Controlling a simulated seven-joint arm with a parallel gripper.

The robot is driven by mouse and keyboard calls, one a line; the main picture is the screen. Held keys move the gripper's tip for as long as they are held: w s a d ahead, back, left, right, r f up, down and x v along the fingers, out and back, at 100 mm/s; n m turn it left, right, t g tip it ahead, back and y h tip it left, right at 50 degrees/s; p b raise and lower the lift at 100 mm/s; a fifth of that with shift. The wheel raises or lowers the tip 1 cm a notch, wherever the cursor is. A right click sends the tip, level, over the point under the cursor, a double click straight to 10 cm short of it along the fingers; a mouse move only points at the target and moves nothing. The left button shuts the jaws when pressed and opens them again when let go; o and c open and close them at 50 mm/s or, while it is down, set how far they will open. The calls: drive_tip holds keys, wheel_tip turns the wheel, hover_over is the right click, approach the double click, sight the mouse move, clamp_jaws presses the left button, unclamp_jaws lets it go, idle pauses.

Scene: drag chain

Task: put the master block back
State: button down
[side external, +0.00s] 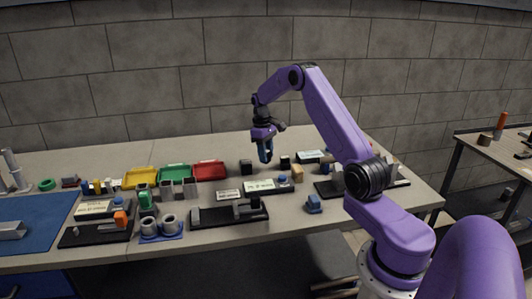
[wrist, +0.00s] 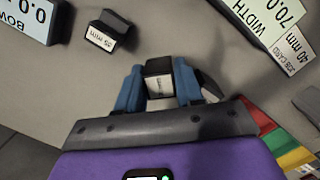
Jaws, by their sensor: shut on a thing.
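My gripper (side external: 265,156) is over the middle of the bench, fingers pointing down. In the wrist view, my gripper's blue fingers (wrist: 159,86) are shut on a small black block (wrist: 160,68) with a pale label on its face. The label is too small to read, and I cannot tell whether the block touches the bench. A second black block (wrist: 107,30) with a white "mm" label stands apart from the fingers. In the side view, black blocks stand left (side external: 246,167) and right (side external: 285,162) of my gripper.
A width readout (wrist: 268,20) with a job card (wrist: 292,58) and a bow readout (wrist: 28,18) stand nearby. Yellow, green and red trays (side external: 209,171) are left of my gripper. A black fixture (side external: 230,213) lies in front. Bench behind my gripper is clear.

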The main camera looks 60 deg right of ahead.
drive_tip(key=shift+f, duration=1.85)
idle(0.8)
drive_tip(key=c, duration=0.6)
unclamp_jaws()
drive_tip(key=shift+c, duration=0.2)
wheel_tip(320, 180, up, 17)
drive_tip(key=w, duration=0.2)
drive_tip(key=shift+r, duration=0.15)
